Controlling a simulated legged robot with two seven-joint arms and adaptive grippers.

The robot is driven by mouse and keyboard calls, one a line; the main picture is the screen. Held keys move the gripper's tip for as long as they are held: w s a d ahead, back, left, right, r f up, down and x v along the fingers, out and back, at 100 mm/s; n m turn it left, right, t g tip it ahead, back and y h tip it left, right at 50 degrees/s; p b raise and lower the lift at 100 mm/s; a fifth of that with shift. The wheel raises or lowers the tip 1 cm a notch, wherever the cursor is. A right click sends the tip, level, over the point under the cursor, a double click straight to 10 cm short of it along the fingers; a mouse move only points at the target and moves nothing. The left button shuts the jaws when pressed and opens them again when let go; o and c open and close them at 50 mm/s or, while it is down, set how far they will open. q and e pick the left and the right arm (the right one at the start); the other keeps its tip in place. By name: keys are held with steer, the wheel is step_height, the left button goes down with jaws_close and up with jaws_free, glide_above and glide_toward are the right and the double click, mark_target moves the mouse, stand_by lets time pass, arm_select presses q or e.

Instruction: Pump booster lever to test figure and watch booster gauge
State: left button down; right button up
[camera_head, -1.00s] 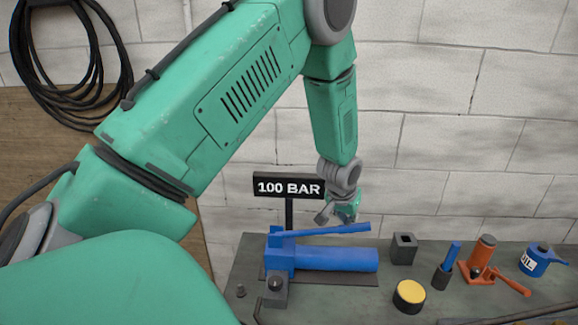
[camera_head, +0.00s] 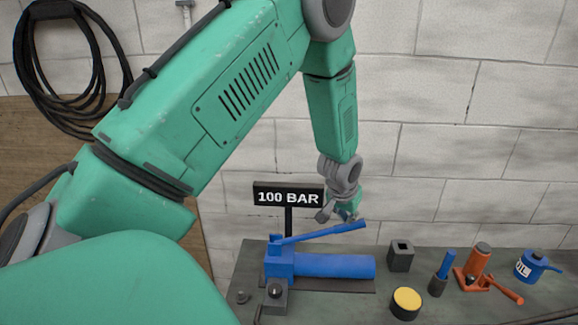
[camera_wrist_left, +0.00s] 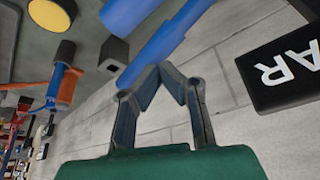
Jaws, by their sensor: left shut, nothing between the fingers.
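The blue booster pump (camera_head: 335,267) lies on the bench, its blue lever (camera_head: 325,232) sloping up to the right above the body. A black sign (camera_head: 288,197) reading "100 BAR" stands behind it. My left gripper (camera_head: 347,218) is just above and behind the lever's outer part, fingers shut and empty. In the left wrist view the fingertips (camera_wrist_left: 165,70) meet beside the blue lever (camera_wrist_left: 165,42); I cannot tell whether they touch it. No gauge dial or needle can be made out. My right gripper is not in view.
Right of the pump are a dark square block (camera_head: 401,256), a yellow-topped round piece (camera_head: 406,302), a blue-handled tool (camera_head: 443,272), an orange jack (camera_head: 478,266) and a blue oil can (camera_head: 533,266). A block wall (camera_head: 470,130) stands close behind.

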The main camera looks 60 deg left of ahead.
arm_select(q)
steer(key=shift+r, duration=0.1)
step_height(320, 180, up, 2)
steer(key=shift+r+p, duration=0.15)
steer(key=shift+p, duration=0.4)
steer(key=shift+r, duration=1.25)
steer(key=shift+f, duration=0.1)
